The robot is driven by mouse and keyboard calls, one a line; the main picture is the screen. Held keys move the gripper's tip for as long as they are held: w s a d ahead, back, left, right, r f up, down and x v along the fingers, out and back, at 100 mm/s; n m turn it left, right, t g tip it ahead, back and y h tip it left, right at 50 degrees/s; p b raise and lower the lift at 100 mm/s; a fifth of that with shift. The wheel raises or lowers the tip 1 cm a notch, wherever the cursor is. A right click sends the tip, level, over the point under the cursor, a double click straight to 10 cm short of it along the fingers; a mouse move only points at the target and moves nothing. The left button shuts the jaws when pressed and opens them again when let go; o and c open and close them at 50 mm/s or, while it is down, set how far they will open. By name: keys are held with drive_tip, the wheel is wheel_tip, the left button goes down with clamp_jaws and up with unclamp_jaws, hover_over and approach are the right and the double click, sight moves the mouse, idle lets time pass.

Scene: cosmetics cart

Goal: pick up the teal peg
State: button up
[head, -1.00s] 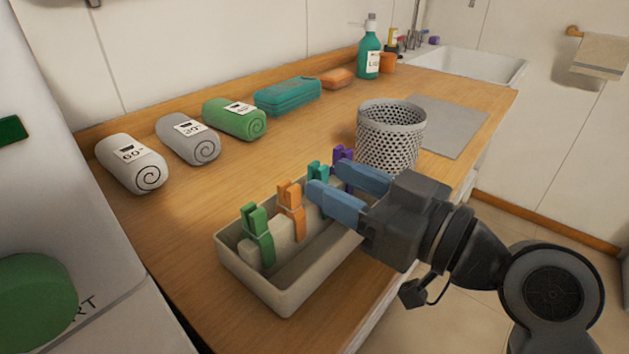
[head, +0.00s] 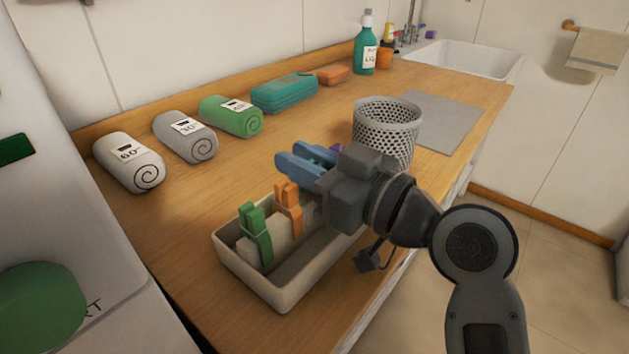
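My gripper (head: 291,155) is over the far half of the tray in the head view, its two blue fingers pointing left and a little apart. The fingers are at the place of the teal peg. The green peg (head: 256,235) and the orange peg (head: 288,208) stand clipped upright on a pale bar in the beige tray (head: 285,297). A bit of the purple peg (head: 336,148) shows just beyond the fingers.
A perforated grey basket (head: 386,135) stands close beyond my gripper. Rolled towels in white (head: 128,161), grey (head: 185,137) and green (head: 231,116), and a teal case (head: 284,93), line the back of the counter. The counter left of the tray is clear.

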clamp_jaws()
drive_tip(key=shift+r, duration=0.1)
